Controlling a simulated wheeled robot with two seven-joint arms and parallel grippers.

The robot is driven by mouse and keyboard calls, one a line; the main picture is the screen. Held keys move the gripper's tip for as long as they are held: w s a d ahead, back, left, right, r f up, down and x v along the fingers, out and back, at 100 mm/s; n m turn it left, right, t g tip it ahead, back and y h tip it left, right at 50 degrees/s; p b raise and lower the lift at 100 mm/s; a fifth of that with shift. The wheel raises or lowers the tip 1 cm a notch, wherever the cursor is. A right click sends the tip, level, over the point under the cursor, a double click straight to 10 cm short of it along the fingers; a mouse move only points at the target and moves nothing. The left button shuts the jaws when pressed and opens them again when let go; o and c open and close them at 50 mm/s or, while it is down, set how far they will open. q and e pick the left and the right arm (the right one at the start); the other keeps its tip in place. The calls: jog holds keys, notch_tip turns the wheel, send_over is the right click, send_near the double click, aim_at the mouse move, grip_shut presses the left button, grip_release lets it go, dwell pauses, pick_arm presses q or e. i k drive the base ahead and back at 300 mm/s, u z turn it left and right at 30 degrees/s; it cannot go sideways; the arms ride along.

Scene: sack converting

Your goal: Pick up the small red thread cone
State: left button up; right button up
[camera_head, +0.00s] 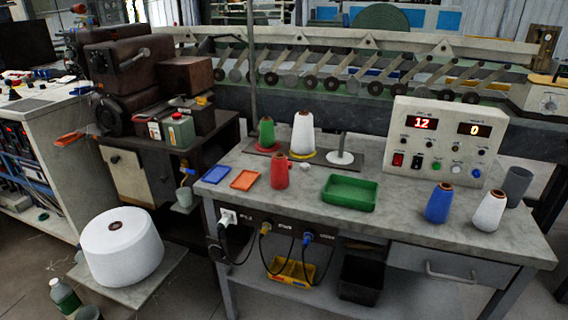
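The small red thread cone (279,171) stands upright on the grey worktable (400,210), left of the middle and near the front edge. It has a brown tip. An orange tray (244,180) lies just left of it and a small white piece (305,167) lies to its right. Neither of my grippers shows in the head view.
A green tray (349,193) lies right of the red cone. Green (267,133) and white (303,134) cones stand on a holder behind it. Blue (439,203) and white (489,210) cones stand at the right, before a control box (440,145). A blue tray (216,174) lies left.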

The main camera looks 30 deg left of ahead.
aim_at(279, 176)
jog(key=u, duration=0.65)
jog(key=i, duration=0.7)
jog(key=u, duration=0.75)
